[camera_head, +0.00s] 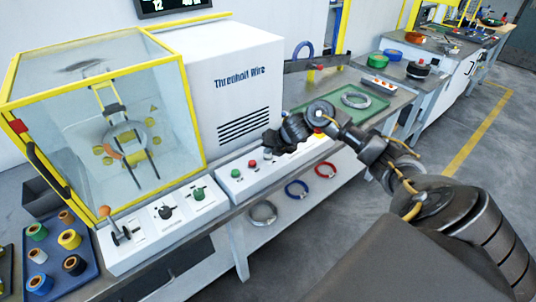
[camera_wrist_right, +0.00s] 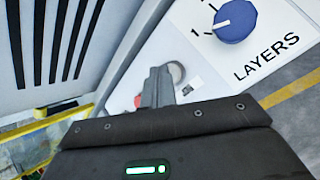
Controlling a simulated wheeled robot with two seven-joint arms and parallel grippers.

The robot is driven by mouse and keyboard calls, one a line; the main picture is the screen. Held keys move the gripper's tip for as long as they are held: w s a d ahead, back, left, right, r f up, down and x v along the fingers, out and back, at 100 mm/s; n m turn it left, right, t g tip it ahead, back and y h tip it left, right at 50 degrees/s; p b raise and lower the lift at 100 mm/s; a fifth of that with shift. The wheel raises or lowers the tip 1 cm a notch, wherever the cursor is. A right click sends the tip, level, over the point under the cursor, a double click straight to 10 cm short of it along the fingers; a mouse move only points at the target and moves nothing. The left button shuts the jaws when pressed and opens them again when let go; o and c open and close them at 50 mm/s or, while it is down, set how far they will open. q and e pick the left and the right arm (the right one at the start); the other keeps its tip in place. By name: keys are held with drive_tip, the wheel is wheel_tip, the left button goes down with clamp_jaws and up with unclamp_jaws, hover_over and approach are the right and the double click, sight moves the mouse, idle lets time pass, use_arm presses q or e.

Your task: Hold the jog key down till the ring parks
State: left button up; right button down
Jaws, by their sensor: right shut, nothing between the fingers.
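The machine's ring (camera_head: 127,135) stands inside a clear, yellow-framed guard box; I cannot tell whether it is turning. A white control panel (camera_head: 232,187) on the bench front carries a green button (camera_head: 236,173), a red button (camera_head: 252,163) and a pale grey key (camera_head: 267,154). My right gripper (camera_head: 269,145) is shut and empty, low over the grey key. In the right wrist view its fingers (camera_wrist_right: 159,80) partly cover the grey key (camera_wrist_right: 178,71) and the red button (camera_wrist_right: 137,101). I cannot tell whether they touch the key; no jog label is readable. My left gripper is out of view.
A blue LAYERS dial (camera_wrist_right: 236,20) sits beside the grey key. Another panel with levers (camera_head: 165,212) and a blue spool tray (camera_head: 62,260) are at the left. A green mat (camera_head: 335,101) with a grey coil lies beyond my right gripper.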

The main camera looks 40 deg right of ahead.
sight(269, 156)
idle(0.4)
drive_tip(key=shift+r+p, duration=0.85)
drive_tip(key=shift+r, duration=0.05)
wheel_tip(269, 156, up, 5)
drive_tip(key=p, duration=0.4)
drive_tip(key=shift+f, duration=0.1)
idle(0.4)
